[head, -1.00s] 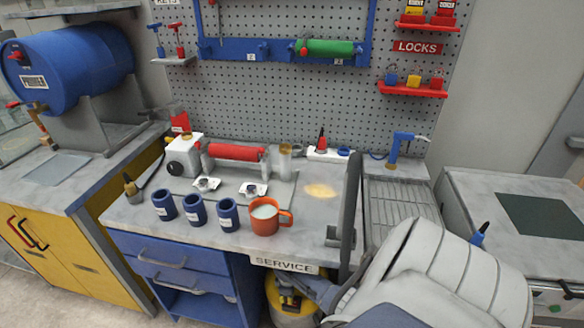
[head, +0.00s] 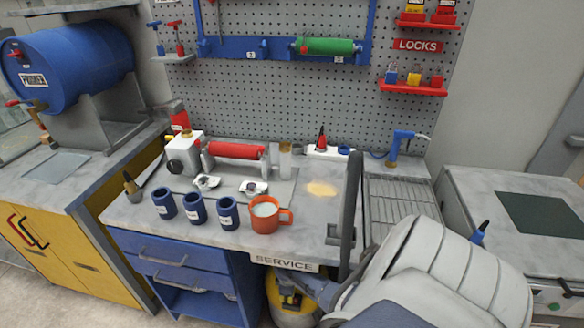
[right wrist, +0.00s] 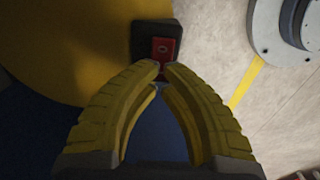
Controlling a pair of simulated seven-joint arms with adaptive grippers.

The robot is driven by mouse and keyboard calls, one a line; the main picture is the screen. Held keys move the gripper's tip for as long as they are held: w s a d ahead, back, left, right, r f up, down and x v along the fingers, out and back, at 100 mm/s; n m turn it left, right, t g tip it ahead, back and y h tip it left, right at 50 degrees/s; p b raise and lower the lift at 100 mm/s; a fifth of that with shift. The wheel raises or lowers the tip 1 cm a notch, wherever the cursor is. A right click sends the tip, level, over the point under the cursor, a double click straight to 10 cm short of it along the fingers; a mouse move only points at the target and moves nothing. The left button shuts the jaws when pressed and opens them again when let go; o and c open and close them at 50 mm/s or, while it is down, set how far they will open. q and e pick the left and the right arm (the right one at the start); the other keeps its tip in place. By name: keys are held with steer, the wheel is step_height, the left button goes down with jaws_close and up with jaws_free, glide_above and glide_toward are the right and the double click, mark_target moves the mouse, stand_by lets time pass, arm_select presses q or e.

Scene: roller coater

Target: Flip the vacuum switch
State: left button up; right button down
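The vacuum (head: 275,306) is a yellow rounded body on the floor under the front edge of the service bench, partly hidden by my right arm and gripper in the head view. In the right wrist view its yellow body (right wrist: 70,40) fills the upper left. The vacuum switch (right wrist: 164,47) is a red rocker in a black housing at the top centre. My right gripper (right wrist: 163,66) has its yellow fingertips drawn together at the lower edge of the switch, with nothing visible held between them. I cannot tell whether they touch it. My left gripper is not in view.
The service bench (head: 320,215) stands above the vacuum, bearing blue cups (head: 195,209), an orange mug (head: 265,214) and a red roller (head: 236,151). A dark upright bar (head: 348,215) stands at its right, beside my right arm. A round grey base (right wrist: 285,30) is on the floor.

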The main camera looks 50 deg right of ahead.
steer(key=shift+f, duration=0.75)
stand_by(0.4)
steer(key=shift+r, duration=3.55)
steer(key=s+a+f, duration=0.6)
steer(key=s+f, duration=0.1)
steer(key=s, duration=0.5)
steer(key=s+a+f+m+t, duration=0.1)
steer(key=s+a+f, duration=0.6)
steer(key=s, duration=0.5)
steer(key=s+a+f, duration=0.7)
steer(key=s+f, duration=0.1)
steer(key=s, duration=0.4)
steer(key=shift+s+a+f+m, duration=0.2)
steer(key=shift+a+m, duration=0.05)
steer(key=shift+m, duration=0.15)
